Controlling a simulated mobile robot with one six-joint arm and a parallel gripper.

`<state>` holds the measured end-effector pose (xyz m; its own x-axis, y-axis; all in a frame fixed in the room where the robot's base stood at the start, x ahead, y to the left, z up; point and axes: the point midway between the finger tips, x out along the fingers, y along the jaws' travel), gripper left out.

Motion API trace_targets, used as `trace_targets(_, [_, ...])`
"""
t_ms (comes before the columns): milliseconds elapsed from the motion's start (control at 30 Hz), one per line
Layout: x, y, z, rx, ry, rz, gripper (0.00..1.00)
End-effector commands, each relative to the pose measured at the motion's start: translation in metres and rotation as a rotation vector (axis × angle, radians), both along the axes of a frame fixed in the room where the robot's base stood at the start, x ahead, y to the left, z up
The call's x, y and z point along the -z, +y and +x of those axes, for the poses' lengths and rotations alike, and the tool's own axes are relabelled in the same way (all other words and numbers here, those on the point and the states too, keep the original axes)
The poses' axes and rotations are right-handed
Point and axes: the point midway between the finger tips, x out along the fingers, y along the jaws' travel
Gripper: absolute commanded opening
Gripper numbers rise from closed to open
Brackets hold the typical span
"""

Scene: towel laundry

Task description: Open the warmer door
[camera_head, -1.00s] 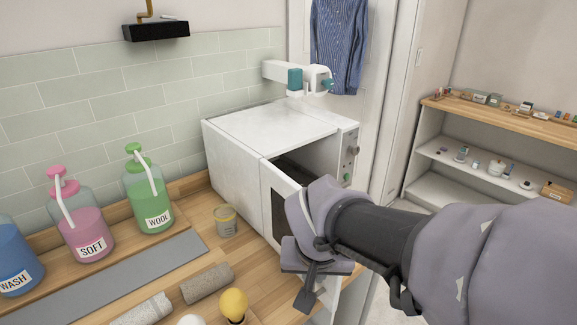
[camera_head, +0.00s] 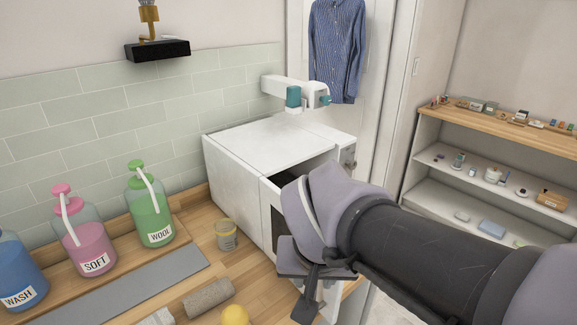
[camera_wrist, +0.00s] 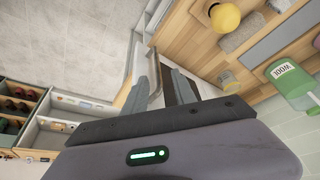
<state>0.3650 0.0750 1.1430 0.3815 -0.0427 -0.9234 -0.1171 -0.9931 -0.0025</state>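The white box-shaped warmer (camera_head: 265,140) stands on the wooden counter. Its door (camera_head: 270,212) is ajar, swung out from the front on its left side, with a dark gap above it. My gripper (camera_head: 308,285) is at the door's outer side, and my wrist hides much of the door and the warmer's front. In the wrist view my gripper's two grey fingers (camera_wrist: 160,76) are apart, with a thin bar-like edge of the door (camera_wrist: 153,66) showing between them. I see no clear contact with either finger.
Green (camera_head: 152,215), pink (camera_head: 88,245) and blue (camera_head: 18,275) pump bottles stand at the left. Shelves (camera_head: 480,180) stand at the right; floor between is clear.

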Motion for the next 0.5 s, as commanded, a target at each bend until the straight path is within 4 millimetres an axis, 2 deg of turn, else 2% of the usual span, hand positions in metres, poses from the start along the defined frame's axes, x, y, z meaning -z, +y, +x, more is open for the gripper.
trace_targets(33, [-0.019,0.001,-0.005,-0.002,-0.004,0.001,0.33])
trace_targets(200, [-0.058,0.003,-0.021,-0.001,-0.003,0.001,0.33])
trace_targets(333, [-0.074,0.004,-0.030,-0.002,-0.001,0.000,0.33])
trace_targets(500, [-0.079,0.004,-0.033,-0.001,0.000,0.000,0.33])
